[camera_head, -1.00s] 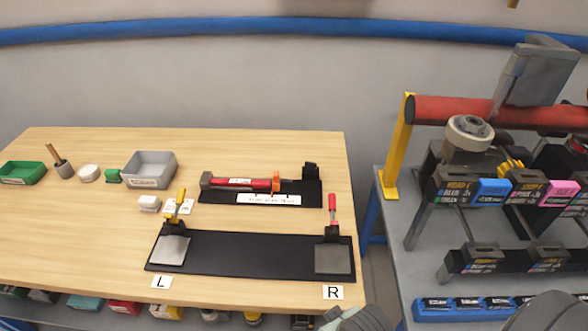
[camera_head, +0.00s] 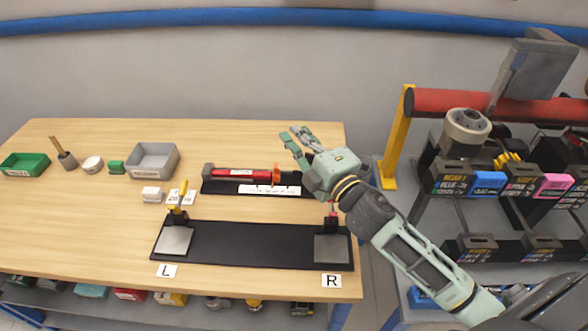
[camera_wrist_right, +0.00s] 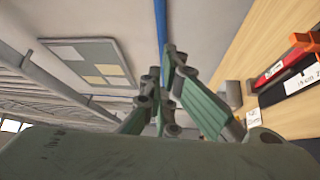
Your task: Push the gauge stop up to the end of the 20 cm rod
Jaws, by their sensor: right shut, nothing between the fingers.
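A red rod (camera_head: 240,173) lies in a black gauge (camera_head: 222,187) towards the back of the wooden table. An orange stop (camera_head: 277,172) stands at the rod's right end; I cannot tell if they touch. In the right wrist view the rod (camera_wrist_right: 276,70) and the orange stop (camera_wrist_right: 301,41) show at the right edge. My right gripper (camera_head: 291,138) is shut and empty, above the table just right of the stop and apart from it. It hides the gauge's right end. My left gripper is not in view.
A black plate (camera_head: 245,245) with a yellow-handled clamp (camera_head: 180,200) and a red-handled clamp lies in front. A grey bin (camera_head: 153,160) and green tray (camera_head: 24,165) stand left. A rack (camera_head: 460,180) stands right of the table.

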